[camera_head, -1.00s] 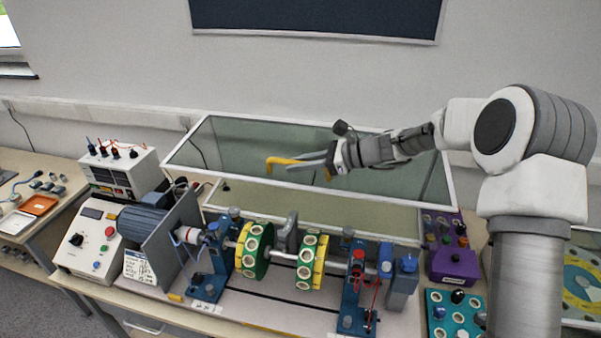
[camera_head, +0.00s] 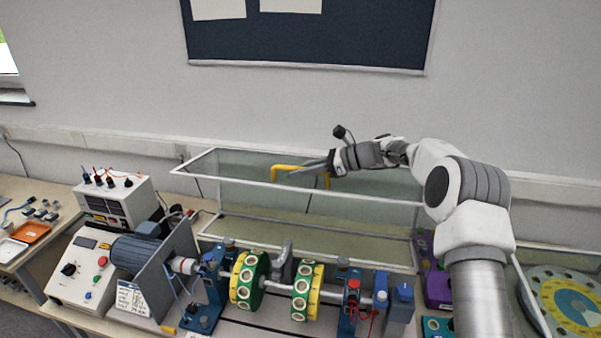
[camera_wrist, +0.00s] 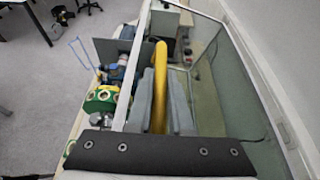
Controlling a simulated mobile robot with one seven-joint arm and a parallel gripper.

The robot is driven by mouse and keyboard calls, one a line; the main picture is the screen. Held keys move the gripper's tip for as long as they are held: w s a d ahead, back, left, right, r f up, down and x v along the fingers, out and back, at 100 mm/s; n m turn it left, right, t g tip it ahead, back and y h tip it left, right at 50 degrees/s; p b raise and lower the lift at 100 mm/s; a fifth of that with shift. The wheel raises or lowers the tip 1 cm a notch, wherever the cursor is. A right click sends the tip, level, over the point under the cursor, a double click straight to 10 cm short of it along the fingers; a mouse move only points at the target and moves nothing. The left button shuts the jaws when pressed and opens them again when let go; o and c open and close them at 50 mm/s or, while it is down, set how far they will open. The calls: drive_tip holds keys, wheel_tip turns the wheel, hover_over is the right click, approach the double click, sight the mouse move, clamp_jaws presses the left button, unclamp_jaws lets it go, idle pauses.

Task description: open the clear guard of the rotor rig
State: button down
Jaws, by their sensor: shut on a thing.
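The clear guard (camera_head: 270,186) is a glassy box with a white frame, tilted up behind the rotor rig (camera_head: 280,285) in the head view. The rig's shaft and its green and yellow discs are uncovered. A yellow handle (camera_head: 284,167) is on the guard's front rail. My gripper (camera_head: 322,167) is shut on this handle, reaching from the right. In the wrist view, the yellow handle (camera_wrist: 160,75) runs between the two grey fingers of my gripper (camera_wrist: 161,105), and the guard's clear panel (camera_wrist: 225,90) lies to the right.
A motor control box (camera_head: 75,272) and a white power supply (camera_head: 115,197) stand left of the rig. A purple box (camera_head: 437,285) and a round yellow-and-blue plate (camera_head: 570,305) are at the right. A dark board (camera_head: 310,40) hangs on the wall behind.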

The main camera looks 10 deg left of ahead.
idle(0.3)
drive_tip(key=c, duration=0.8)
unclamp_jaws()
drive_tip(key=shift+c, duration=0.2)
drive_tip(key=b+v, duration=0.3)
drive_tip(key=v, duration=1.4)
drive_tip(key=shift+d+r, duration=0.15)
drive_tip(key=shift+d, duration=0.05)
drive_tip(key=shift+s, duration=0.1)
